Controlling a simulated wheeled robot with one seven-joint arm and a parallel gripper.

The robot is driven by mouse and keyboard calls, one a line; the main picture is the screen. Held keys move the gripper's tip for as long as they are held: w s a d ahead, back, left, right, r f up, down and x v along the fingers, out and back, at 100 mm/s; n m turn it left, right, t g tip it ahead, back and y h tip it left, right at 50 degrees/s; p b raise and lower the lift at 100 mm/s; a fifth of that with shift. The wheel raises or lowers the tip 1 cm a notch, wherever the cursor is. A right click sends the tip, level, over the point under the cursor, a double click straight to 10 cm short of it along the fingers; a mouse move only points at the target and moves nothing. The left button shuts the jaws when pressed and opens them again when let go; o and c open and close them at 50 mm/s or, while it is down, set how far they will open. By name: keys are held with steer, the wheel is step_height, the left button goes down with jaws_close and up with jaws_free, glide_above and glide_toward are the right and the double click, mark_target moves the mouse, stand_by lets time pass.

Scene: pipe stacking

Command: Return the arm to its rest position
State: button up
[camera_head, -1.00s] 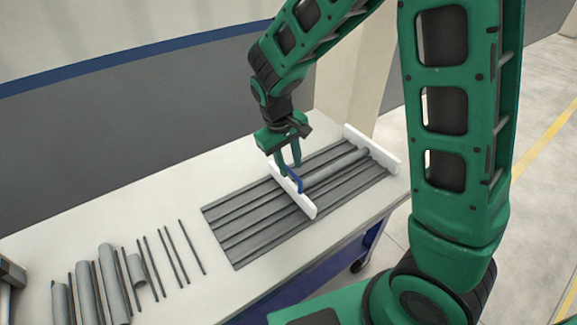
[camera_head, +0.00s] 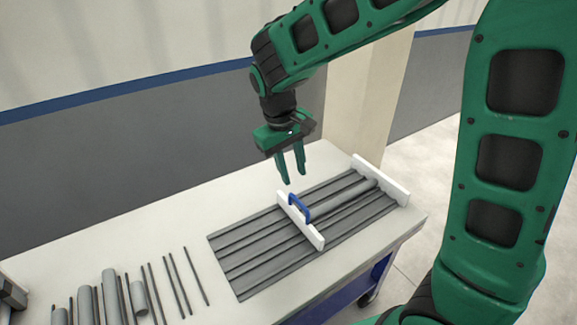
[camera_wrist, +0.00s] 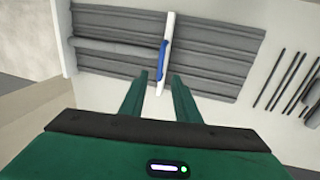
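My gripper (camera_head: 291,180) hangs above the table, pointing down, with its two green fingers apart and nothing between them. In the wrist view its fingers (camera_wrist: 158,88) also stand apart and empty. Below it, a white divider with a blue handle (camera_head: 297,209) stands across a grey ribbed rack (camera_head: 262,255). The blue handle also shows in the wrist view (camera_wrist: 163,58), just past the fingertips and apart from them. A grey pipe (camera_head: 345,198) lies in a groove between the divider and the white end plate (camera_head: 383,180).
Several loose grey pipes (camera_head: 111,297) and thin dark rods (camera_head: 180,287) lie at the left of the white table (camera_head: 165,240). A pillar (camera_head: 370,95) and a grey wall (camera_head: 130,150) stand behind the table. The space above the rack is free.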

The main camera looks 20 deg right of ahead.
steer(key=s+d+r+m, duration=0.25)
steer(key=s+d, duration=0.25)
steer(key=d, duration=0.3)
steer(key=s+d+r+m, duration=0.1)
steer(key=s+d+m, duration=0.2)
steer(key=s+d, duration=0.45)
steer(key=s+d+m+y, duration=0.1)
steer(key=s+d+m, duration=0.1)
steer(key=s, duration=0.4)
steer(key=s+d+m+y, duration=0.1)
steer(key=s+d+m, duration=0.1)
steer(key=s+d, duration=0.3)
steer(key=shift+s+d+f+g, duration=0.25)
steer(key=shift+s+g, duration=0.05)
steer(key=shift+s, duration=0.9)
steer(key=shift+w+f, duration=0.25)
steer(key=shift+w, duration=0.35)
